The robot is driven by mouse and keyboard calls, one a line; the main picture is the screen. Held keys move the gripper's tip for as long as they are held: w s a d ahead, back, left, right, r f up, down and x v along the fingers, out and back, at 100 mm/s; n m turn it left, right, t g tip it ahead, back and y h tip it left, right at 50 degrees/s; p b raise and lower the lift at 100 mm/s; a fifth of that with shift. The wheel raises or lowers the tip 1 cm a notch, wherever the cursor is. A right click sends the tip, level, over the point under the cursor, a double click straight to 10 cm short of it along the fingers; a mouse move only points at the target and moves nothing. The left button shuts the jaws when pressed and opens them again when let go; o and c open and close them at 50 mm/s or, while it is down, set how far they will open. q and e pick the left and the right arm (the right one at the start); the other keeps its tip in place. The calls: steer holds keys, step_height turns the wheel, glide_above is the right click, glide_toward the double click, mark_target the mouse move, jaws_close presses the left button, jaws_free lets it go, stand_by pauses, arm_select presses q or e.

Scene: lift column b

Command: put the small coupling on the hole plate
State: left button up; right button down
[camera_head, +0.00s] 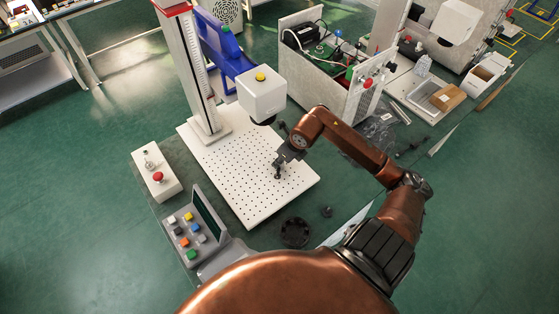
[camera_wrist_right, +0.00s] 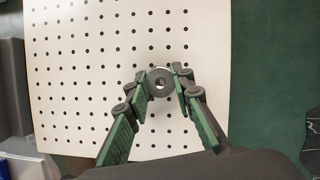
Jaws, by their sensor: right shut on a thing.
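The white hole plate (camera_head: 232,165) lies flat at the base of the lift column, and it fills much of the right wrist view (camera_wrist_right: 75,75). My right gripper (camera_head: 280,168) is over the right part of the plate. In the right wrist view, my right gripper (camera_wrist_right: 163,80) is shut on the small coupling (camera_wrist_right: 160,83), a dark grey round piece with a hole in its middle. The coupling is over the plate near its edge; I cannot tell whether it touches the surface. My left gripper is in neither view.
A dark ring (camera_head: 295,232) and a small dark piece (camera_head: 326,211) lie in front of the plate. A control box with a red button (camera_head: 157,177) and a keypad console (camera_head: 190,232) stand at left. The column's white head (camera_head: 262,93) overhangs the plate.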

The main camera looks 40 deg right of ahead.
steer(key=shift+w+f, duration=0.2)
steer(key=shift+f, duration=0.05)
steer(key=shift+s, duration=0.1)
steer(key=shift+f, duration=0.1)
steer(key=c, duration=1.7)
jaws_free()
steer(key=p+v, duration=0.1)
steer(key=v, duration=1.1)
